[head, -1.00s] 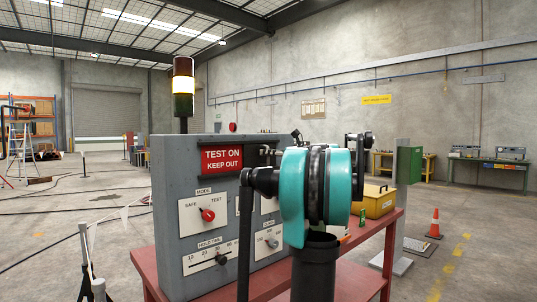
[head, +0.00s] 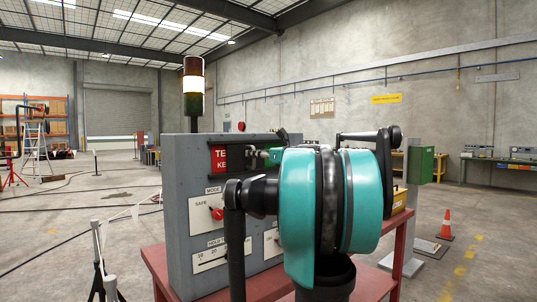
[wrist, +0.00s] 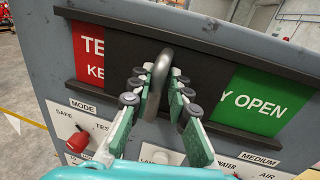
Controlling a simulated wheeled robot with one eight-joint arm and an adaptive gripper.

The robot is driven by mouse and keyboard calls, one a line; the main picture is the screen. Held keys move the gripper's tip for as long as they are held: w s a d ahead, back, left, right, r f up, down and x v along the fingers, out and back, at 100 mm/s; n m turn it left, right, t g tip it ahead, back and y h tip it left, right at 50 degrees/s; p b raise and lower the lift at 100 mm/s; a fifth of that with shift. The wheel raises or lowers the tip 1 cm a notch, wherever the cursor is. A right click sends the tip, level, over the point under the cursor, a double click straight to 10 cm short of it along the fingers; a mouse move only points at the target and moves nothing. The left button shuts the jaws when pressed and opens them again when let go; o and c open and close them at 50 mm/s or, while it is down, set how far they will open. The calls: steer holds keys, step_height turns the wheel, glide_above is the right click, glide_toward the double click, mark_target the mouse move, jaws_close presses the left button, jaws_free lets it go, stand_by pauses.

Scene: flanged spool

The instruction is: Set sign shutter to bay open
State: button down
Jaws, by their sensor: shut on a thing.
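The sign shutter (wrist: 190,75) is a dark plate in a slot on the grey control panel (head: 183,225). In the wrist view it stands mid-slot, covering part of a red sign (wrist: 88,50) at left, with "TE" and "KE" legible, and part of a green sign (wrist: 265,98) at right, with "Y OPEN" legible. A grey loop handle (wrist: 160,75) stands out from the shutter. My gripper (wrist: 166,92) is shut on this handle, one green-padded finger on each side. In the head view my gripper (head: 268,155) is at the panel's sign slot, and the teal arm hides much of the panel.
Below the slot are a red MODE knob (wrist: 77,142) and other labelled controls, close under my fingers. The panel stands on a red bench (head: 155,262). A lit beacon (head: 194,82) rises behind it. An orange cone (head: 445,224) stands on the floor at right.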

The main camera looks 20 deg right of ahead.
mark_target(233, 154)
steer(key=a, duration=0.1)
steer(key=s+a, duration=0.1)
steer(key=a, duration=0.1)
steer(key=s+a, duration=0.1)
steer(key=a, duration=0.1)
steer(key=shift+a, duration=0.15)
steer(key=c, duration=1.5)
jaws_free()
steer(key=shift+a, duration=0.2)
steer(key=shift+c, duration=0.2)
steer(key=shift+d, duration=0.15)
steer(key=shift+s+d, duration=0.3)
steer(key=shift+s, duration=0.1)
steer(key=v, duration=1.1)
steer(key=shift+f, duration=0.1)
